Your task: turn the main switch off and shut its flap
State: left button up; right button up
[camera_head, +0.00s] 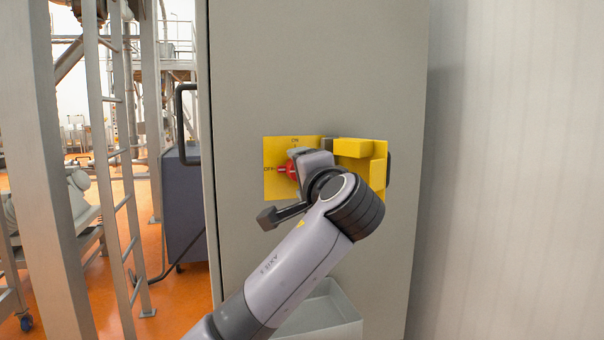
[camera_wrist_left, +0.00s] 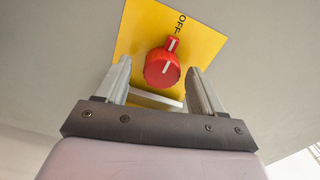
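The main switch is a red knob (camera_head: 291,171) on a yellow plate (camera_head: 277,187) marked ON at the top and OFF at the left. In the left wrist view the red knob (camera_wrist_left: 162,68) has its white line pointing at the OFF mark. The yellow flap (camera_head: 352,148), box-shaped, stands open at the right of the plate; my wrist hides part of it. My left gripper (camera_wrist_left: 158,66) is open, its two fingers apart on either side of the knob; I see no contact. In the head view my wrist covers most of this gripper. My right gripper is not in view.
The plate is on a tall grey cabinet (camera_head: 320,70). A pale open box (camera_head: 325,315) is low on its front, below my arm. A pale wall (camera_head: 520,170) is at the right. A ladder (camera_head: 118,170) and a dark cart (camera_head: 185,215) stand at the left.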

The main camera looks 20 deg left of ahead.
pick_arm(q)
jog(key=b+v, duration=0.1)
jog(key=v, duration=0.6)
dwell(0.3)
jog(key=shift+s, duration=0.1)
jog(key=shift+d, duration=0.1)
